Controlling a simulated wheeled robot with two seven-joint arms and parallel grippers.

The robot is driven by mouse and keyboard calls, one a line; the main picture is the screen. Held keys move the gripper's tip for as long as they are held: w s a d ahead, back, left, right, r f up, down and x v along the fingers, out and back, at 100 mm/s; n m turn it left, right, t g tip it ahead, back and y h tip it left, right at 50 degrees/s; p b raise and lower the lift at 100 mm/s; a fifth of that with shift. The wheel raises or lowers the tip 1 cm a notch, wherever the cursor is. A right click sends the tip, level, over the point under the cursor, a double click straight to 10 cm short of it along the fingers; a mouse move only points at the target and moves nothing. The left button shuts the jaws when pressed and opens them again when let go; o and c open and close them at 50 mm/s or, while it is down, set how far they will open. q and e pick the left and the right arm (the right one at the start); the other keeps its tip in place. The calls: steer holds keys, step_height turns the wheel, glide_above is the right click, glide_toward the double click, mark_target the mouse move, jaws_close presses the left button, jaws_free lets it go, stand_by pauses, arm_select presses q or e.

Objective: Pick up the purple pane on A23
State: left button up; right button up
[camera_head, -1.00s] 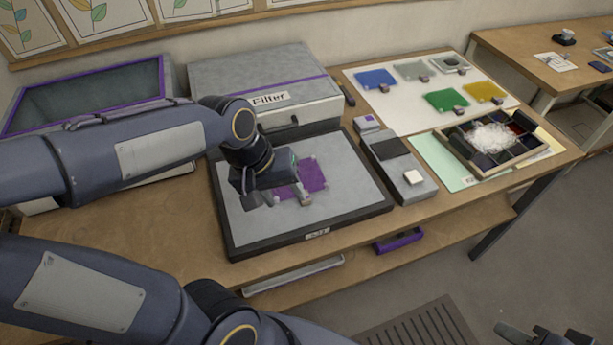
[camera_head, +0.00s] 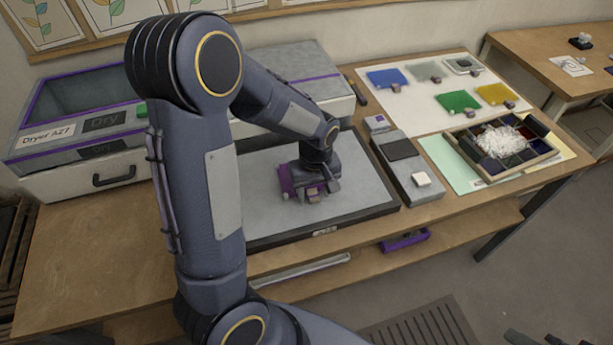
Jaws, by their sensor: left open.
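The purple pane (camera_head: 285,180) lies on the grey top of the dark-framed board (camera_head: 365,188) in the middle of the bench; its left edge shows beside my gripper. The board's front label (camera_head: 325,232) is too small to read surely. My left gripper (camera_head: 316,197) is open and points down right over the pane, hiding most of it. I cannot tell whether the fingers touch the pane. A dark part at the bottom right edge looks like my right gripper (camera_head: 530,339); its jaws cannot be made out.
A grey box with a drawer (camera_head: 335,100) stands behind the board, and the Dryer A27 box (camera_head: 75,140) at left. A grey device (camera_head: 405,170) is close on the right. Farther right are coloured panes on a white sheet (camera_head: 405,115) and a divided tray (camera_head: 490,173).

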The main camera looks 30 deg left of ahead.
arm_select(q)
steer(key=shift+f, duration=0.5)
jaws_close()
steer(key=shift+r, duration=0.15)
